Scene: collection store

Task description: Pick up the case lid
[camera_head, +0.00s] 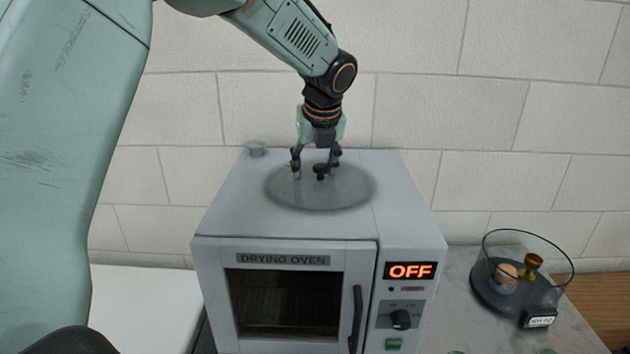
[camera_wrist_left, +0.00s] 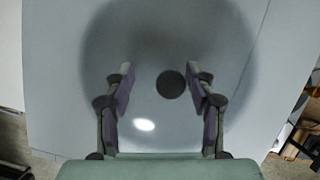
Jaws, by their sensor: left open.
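The case lid (camera_head: 345,193) is a clear round disc with a small dark knob (camera_head: 320,170). It lies flat on top of the drying oven (camera_head: 235,215). My left gripper (camera_head: 316,172) points down over the lid with its fingers open, close to the knob. In the left wrist view the knob (camera_wrist_left: 171,84) sits between the open fingers (camera_wrist_left: 162,88), nearer the right one, and the lid (camera_wrist_left: 150,45) spreads around them. I cannot tell whether the fingertips touch the lid. My right gripper is not in view.
A round open case (camera_head: 515,290) with a dark base, clear wall and small objects inside stands on the counter right of the oven. A tiled wall (camera_head: 420,110) stands close behind.

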